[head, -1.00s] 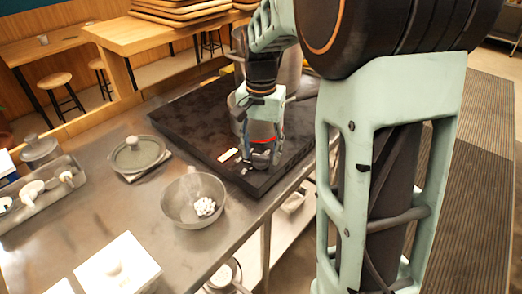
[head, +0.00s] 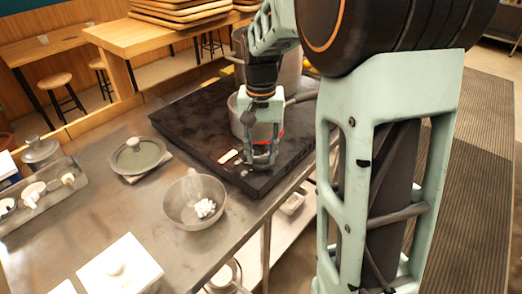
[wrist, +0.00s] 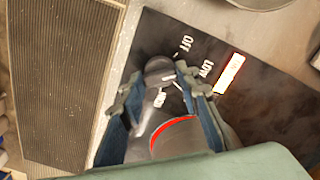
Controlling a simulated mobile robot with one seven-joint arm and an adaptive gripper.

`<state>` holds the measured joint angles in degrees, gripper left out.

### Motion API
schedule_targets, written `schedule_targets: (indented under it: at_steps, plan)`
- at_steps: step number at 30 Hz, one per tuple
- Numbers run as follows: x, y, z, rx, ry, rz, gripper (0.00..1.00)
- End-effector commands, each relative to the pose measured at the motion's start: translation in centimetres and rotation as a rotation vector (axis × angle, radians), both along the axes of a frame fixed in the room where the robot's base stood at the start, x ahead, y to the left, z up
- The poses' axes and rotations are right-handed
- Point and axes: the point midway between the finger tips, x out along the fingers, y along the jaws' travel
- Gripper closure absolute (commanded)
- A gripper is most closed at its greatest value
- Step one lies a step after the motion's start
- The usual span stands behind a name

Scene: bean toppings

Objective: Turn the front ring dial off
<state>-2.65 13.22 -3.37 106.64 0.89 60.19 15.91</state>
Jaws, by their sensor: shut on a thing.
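The front ring dial (wrist: 158,70) is a dark grey knob on the black cooktop (head: 190,125), by its front edge. In the wrist view it lies between the fingers of my gripper (wrist: 152,94), which are shut on it. White OFF, LOW and HIGH labels surround it; its exact setting is unclear. In the head view my gripper (head: 261,158) points down at the cooktop edge and hides most of the dial. A red arc (wrist: 172,126), seemingly the glowing ring, shows beside a metal pot (head: 238,115).
A metal bowl with white pieces (head: 194,202) stands on the steel counter left of the cooktop. A lidded grey pot (head: 137,156) and a white box (head: 118,268) are farther left. A larger pot (head: 283,75) stands behind the front pot.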

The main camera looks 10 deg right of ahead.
Motion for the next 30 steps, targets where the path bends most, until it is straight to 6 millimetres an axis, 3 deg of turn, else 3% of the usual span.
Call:
schedule_targets:
  at_steps: [15, 30]
  plan:
    - [0.07, -0.05, 0.19, 0.000, -0.002, 0.405, 0.94]
    - [0.14, 0.00, 0.13, -0.001, -0.004, 0.547, 0.94]
